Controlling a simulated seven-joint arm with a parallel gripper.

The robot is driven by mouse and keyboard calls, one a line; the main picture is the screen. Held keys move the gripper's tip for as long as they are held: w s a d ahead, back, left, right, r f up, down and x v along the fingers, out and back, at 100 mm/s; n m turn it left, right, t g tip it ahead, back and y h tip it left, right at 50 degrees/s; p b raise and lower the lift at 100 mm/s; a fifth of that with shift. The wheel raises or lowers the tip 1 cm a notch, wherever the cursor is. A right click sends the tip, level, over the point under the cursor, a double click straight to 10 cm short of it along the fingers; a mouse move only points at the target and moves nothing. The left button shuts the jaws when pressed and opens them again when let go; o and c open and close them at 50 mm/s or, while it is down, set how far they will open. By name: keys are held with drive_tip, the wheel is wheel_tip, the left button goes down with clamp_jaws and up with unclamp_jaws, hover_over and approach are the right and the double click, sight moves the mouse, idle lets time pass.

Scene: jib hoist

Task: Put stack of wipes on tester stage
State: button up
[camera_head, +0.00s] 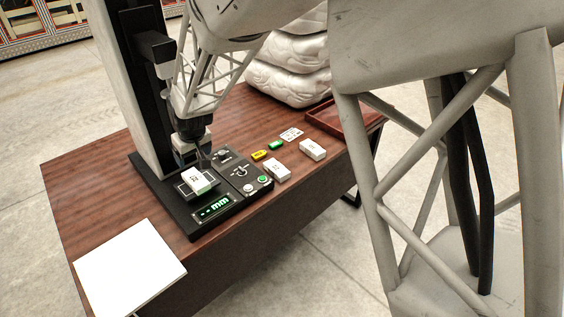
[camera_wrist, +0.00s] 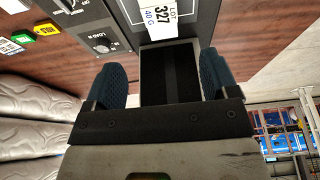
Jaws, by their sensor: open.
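A small white labelled block, seemingly the stack of wipes (camera_head: 200,180), rests on the dark tester stage (camera_head: 186,190) at the front of the tester. In the wrist view its label, reading LOT 327 and 40 G (camera_wrist: 159,18), shows at the top, beyond my fingertips. My gripper (camera_head: 190,150) is just behind and above the block, beneath the arm. The block's far end is cut off in the wrist view.
Right of the stage is a control panel (camera_head: 240,176) with knobs and a green button. Two more white blocks (camera_head: 277,170) (camera_head: 312,149), yellow and green tags and a red tray (camera_head: 342,118) lie further right. A white board (camera_head: 130,265) is at the front left.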

drive_tip(key=s+d+r+m, duration=0.1)
drive_tip(key=s+d+r, duration=0.3)
drive_tip(key=d, duration=0.6)
drive_tip(key=s+d+r+m+h, duration=0.1)
drive_tip(key=s+d+r+m, duration=0.1)
drive_tip(key=d+r, duration=0.5)
drive_tip(key=s+d+r+m, duration=0.1)
drive_tip(key=s+d+r, duration=0.25)
drive_tip(key=d, duration=0.85)
drive_tip(key=s+d+m, duration=0.2)
drive_tip(key=s+d, duration=0.7)
drive_tip(key=s, duration=0.2)
drive_tip(key=s+d+m+h, duration=0.1)
drive_tip(key=s+d+m, duration=0.2)
drive_tip(key=s+d, duration=0.6)
drive_tip(key=shift+s+r+h, duration=0.3)
drive_tip(key=shift+s+r, duration=0.15)
drive_tip(key=shift+s, duration=0.75)
